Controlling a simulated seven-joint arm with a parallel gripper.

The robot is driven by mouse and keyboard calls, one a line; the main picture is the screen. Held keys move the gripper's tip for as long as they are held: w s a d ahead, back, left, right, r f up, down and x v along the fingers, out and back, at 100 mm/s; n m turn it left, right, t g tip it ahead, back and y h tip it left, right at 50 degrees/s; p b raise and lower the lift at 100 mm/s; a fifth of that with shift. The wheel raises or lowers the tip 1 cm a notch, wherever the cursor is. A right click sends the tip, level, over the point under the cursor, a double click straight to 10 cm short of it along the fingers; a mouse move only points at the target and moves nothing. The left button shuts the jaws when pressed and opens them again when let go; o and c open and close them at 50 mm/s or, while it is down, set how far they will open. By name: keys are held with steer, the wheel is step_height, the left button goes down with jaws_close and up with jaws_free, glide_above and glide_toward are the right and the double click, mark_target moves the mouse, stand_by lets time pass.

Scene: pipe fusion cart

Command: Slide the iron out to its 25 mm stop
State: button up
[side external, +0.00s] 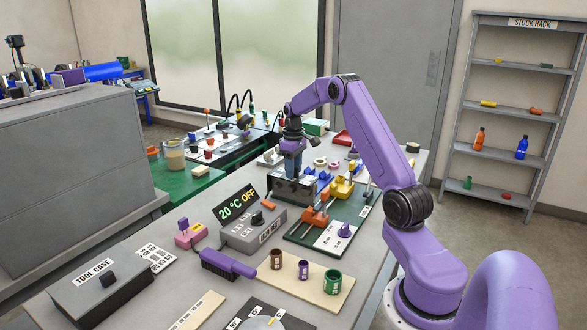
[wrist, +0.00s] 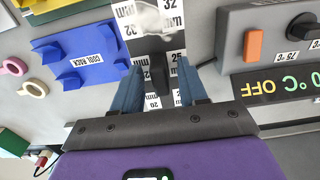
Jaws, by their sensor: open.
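My gripper (side external: 292,172) points down over the cart, beside a dark box-like unit (side external: 296,190). In the wrist view, my gripper (wrist: 160,78) has its two blue fingers apart, one on each side of a dark upright part (wrist: 161,76), which looks like the iron. I cannot tell whether either finger touches it. White scale labels marked 32, 25 and 20 mm run along both sides of the dark part; a 25 mm label (wrist: 178,62) shows near the right finger. A pale grey rounded piece (wrist: 150,15) lies beyond, at the top. The fingers and palm hide the lower labels.
The blue cool rack (wrist: 85,55) stands left of the fingers. The control box (wrist: 270,45) with an orange switch is on the right; its display (side external: 237,206) reads 20 °C OFF. An orange clamp (side external: 315,217) on a green board stands in front.

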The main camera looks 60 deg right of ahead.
jaws_close()
steer(key=s, duration=1.1)
jaws_free()
steer(key=shift+r, duration=0.1)
step_height(320, 180, up, 17)
steer(key=shift+r, duration=0.15)
stand_by(0.4)
stand_by(0.3)
